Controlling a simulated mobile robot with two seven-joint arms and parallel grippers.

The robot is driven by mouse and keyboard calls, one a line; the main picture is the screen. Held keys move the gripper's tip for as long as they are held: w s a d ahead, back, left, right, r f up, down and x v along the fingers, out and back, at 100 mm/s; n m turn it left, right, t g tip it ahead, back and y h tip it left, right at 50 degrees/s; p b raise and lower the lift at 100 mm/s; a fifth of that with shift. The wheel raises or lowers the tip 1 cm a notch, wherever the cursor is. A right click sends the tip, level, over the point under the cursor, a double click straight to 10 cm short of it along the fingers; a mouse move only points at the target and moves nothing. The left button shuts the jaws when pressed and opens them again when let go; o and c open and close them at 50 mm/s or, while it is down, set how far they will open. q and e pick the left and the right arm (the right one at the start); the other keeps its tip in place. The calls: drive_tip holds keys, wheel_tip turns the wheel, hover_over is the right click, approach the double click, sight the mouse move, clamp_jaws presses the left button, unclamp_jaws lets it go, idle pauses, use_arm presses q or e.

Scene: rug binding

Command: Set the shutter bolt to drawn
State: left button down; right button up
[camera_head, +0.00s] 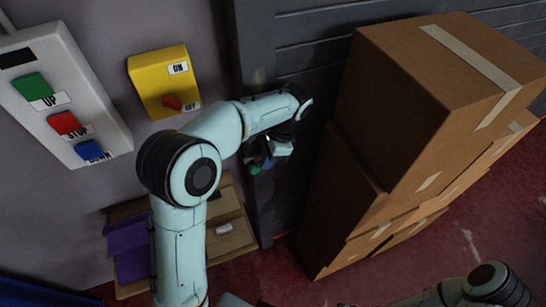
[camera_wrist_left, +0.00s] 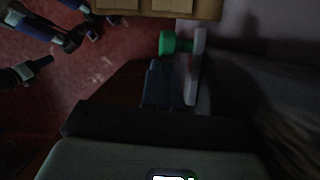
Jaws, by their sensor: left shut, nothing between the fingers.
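The shutter bolt shows as a green knob (camera_wrist_left: 167,43) on a grey bar (camera_wrist_left: 197,70) in the left wrist view. In the head view a bit of its green (camera_head: 254,169) shows at the shutter's left edge, mostly hidden by my gripper. My left gripper (camera_head: 266,160) is shut and empty at the bolt. In the left wrist view its dark fingertips (camera_wrist_left: 159,68) lie just below the knob, close beside the grey bar. I cannot tell whether they touch. The bolt's position is not readable. My right arm shows only in part at the head view's lower right.
The grey shutter (camera_head: 310,50) stands behind stacked cardboard boxes (camera_head: 400,110), close right of my left arm. On the wall are a yellow switch box (camera_head: 150,72) and a panel (camera_head: 30,65) with UP, STOP and DOWN buttons. A wooden unit (camera_head: 235,240) stands below.

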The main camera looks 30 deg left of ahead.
sight(253, 165)
use_arm(q)
drive_tip(key=s+a, duration=0.1)
drive_tip(key=s, duration=0.1)
drive_tip(key=s+a+b, duration=0.1)
drive_tip(key=a, duration=0.1)
drive_tip(key=shift+s, duration=0.35)
use_arm(e)
drive_tip(key=shift+s+f, duration=0.7)
drive_tip(key=shift+f, duration=0.2)
use_arm(q)
drive_tip(key=shift+w, duration=0.1)
use_arm(e)
drive_tip(key=shift+w, duration=0.1)
use_arm(q)
drive_tip(key=shift+d, duration=0.1)
use_arm(e)
drive_tip(key=shift+r, duration=0.1)
